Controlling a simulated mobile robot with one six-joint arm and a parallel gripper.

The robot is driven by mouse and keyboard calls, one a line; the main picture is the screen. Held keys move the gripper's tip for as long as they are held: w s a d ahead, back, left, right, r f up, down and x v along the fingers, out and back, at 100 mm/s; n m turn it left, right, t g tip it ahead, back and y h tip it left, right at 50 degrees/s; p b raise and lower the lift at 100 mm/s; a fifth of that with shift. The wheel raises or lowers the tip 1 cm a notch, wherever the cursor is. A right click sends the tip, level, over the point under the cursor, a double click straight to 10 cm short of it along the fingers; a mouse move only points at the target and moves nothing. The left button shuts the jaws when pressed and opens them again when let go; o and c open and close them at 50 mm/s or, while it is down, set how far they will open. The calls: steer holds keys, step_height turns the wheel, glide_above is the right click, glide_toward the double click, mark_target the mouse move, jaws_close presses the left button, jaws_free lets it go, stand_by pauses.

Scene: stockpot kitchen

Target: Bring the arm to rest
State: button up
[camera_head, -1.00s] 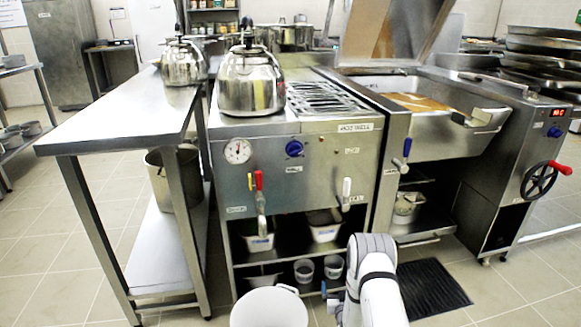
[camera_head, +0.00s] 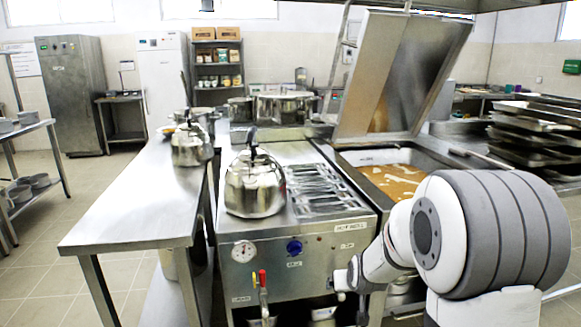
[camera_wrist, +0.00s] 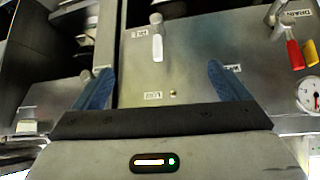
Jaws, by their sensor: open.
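My arm comes in from the right in the head view, its large white and grey joint near the camera. It bends down to the left towards the cooker front. My gripper (camera_wrist: 159,72) shows in the wrist view with two blue fingers spread wide and nothing between them. It faces the steel cooker front (camera_wrist: 190,75), and the gap to the panel is hard to judge. In the head view, the wrist end is low beside the cooker (camera_head: 337,242), and the fingertips cannot be made out.
A white-handled lever (camera_wrist: 157,45) and red and yellow drain handles (camera_wrist: 294,52) stick out from the panel. A kettle (camera_head: 254,185) stands on the cooker. A steel table (camera_head: 140,205) is at left; a tilting pan with brown contents (camera_head: 395,180) is at right. Floor at far left is open.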

steer(key=s+r+g+p, duration=0.2)
steer(key=s+r+p, duration=0.4)
steer(key=s+r, duration=0.5)
steer(key=s+a+r+g+p, duration=0.1)
steer(key=s+r+g+p, duration=0.2)
steer(key=s+r, duration=0.9)
steer(key=s+p, duration=0.3)
steer(key=s, duration=0.3)
